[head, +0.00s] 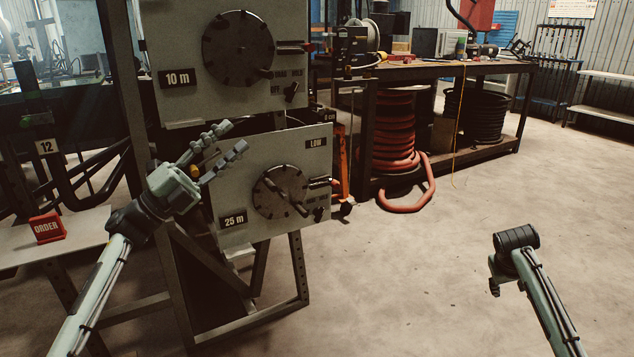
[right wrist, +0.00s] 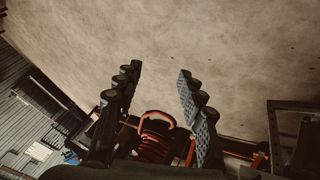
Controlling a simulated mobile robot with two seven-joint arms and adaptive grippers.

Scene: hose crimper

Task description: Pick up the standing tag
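A red tag marked ORDER (head: 47,228) stands upright on a pale bench top (head: 20,246) at the left of the head view. My left gripper (head: 235,137) is up and to the right of the tag, well apart from it, in front of the grey panels. Its fingers are spread, with nothing seen between them. My right arm is low at the right of the head view, over bare floor, and its fingers are hardly visible there. In the right wrist view my right gripper (right wrist: 158,72) is open and empty. The tag is not seen in that view.
Grey panels with dials and plates marked 10 m (head: 178,78) and 25 m (head: 233,221) stand on a dark metal frame (head: 300,266) close to my left arm. A workbench (head: 450,68) with a red hose coil (head: 394,125) is behind. The floor at right is clear.

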